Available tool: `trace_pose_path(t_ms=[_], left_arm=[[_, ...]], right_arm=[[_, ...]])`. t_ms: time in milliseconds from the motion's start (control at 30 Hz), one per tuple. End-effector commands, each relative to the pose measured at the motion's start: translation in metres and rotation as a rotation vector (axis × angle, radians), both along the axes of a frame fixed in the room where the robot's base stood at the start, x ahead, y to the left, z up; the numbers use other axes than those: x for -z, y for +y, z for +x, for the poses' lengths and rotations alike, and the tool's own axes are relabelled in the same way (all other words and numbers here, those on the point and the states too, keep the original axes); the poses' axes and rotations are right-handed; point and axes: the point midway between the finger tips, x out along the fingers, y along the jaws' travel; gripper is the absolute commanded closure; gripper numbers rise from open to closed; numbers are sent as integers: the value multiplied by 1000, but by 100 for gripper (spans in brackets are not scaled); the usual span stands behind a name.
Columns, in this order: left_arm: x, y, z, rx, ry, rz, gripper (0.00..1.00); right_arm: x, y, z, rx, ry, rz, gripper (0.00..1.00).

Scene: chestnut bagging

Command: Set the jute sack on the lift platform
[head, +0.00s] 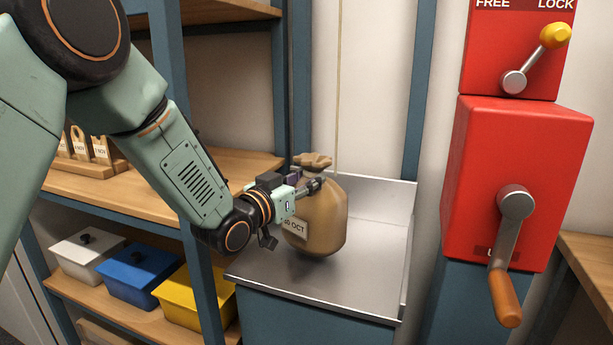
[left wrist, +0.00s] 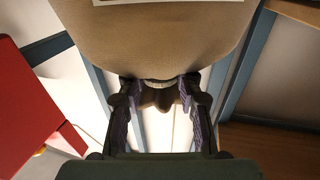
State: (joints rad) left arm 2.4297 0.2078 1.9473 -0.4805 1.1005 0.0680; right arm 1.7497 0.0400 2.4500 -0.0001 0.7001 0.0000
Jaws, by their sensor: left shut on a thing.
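The jute sack (head: 322,222) is tan, with a gathered, tied top and a white label whose visible part reads "OCT". My left gripper (head: 318,183) is shut on the sack near its neck and comes to it from the left. In the left wrist view the sack (left wrist: 155,40) fills the upper middle, with its neck between the two fingers (left wrist: 160,90). The sack is upright over the metal lift platform (head: 350,290); I cannot tell whether its bottom touches the surface. My right gripper is not in view.
A red winch box (head: 480,180) with an orange-handled crank (head: 508,290) stands right of the platform. Above it is a yellow-knobbed FREE/LOCK lever (head: 540,55). Wooden shelves at left hold white (head: 85,258), blue (head: 140,277) and yellow (head: 190,300) bins. A cord (head: 338,90) hangs behind the sack.

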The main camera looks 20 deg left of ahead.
Motion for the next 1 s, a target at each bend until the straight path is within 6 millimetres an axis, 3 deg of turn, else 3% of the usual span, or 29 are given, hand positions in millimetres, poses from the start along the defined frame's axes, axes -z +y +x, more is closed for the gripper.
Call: trace_pose_path(t_ms=[233,667,700,933,1000], left_arm=[[27,0,3,0,-9,0,100],[31,0,2,0,-10,-1,100],[35,-1,1,0,2,1,63],[35,-1,1,1,2,1,43],[35,-1,1,1,2,1,42]], right_arm=[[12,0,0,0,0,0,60],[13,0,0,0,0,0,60],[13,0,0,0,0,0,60],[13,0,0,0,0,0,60],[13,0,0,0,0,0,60]])
